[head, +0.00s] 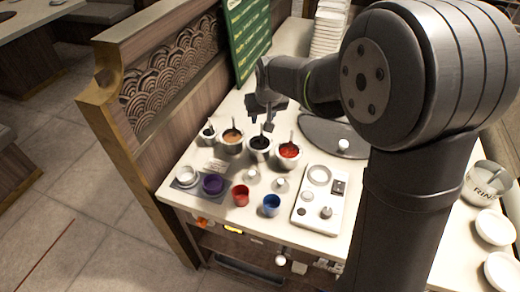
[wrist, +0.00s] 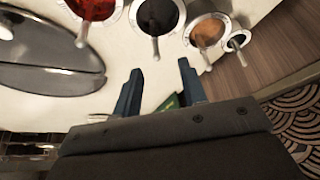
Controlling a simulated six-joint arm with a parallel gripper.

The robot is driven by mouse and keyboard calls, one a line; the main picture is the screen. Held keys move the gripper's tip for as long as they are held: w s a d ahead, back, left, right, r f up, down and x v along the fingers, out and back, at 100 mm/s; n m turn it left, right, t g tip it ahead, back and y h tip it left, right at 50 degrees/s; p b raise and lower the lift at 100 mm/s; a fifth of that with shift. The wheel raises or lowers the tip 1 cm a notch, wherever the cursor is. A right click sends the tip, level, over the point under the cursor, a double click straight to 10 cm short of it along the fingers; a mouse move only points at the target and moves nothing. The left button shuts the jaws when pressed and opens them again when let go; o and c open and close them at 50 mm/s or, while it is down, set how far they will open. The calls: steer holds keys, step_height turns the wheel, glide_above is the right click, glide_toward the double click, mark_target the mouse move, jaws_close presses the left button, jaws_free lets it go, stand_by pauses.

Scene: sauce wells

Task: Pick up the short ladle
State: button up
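Several metal sauce wells stand in a row, each with a ladle handle sticking up. They are a small dark well (head: 207,137), a brown sauce well (head: 232,141), a black sauce well (head: 260,149) and a red sauce well (head: 289,155). I cannot tell for sure which is the short ladle; the small well's ladle handle (head: 208,124) looks smallest, and it also shows in the wrist view (wrist: 242,58). My gripper (head: 262,115) is above and behind the wells. In the wrist view my gripper (wrist: 161,68) is open, with nothing between its fingers.
Purple (head: 213,184), red (head: 240,195) and blue (head: 271,205) cups stand in front of the wells. A white panel (head: 305,212) is to their right. A dark oval plate (head: 330,138) lies right of the wells. A wooden partition (head: 150,150) borders the counter's left side; a green board (head: 248,38) stands behind.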

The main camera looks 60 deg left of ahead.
mark_target(262, 124)
steer(key=shift+w+x, duration=0.2)
steer(key=shift+x, duration=1.65)
steer(key=shift+w+x, duration=0.2)
steer(key=shift+x, duration=1.7)
steer(key=shift+a, duration=0.1)
jaws_close()
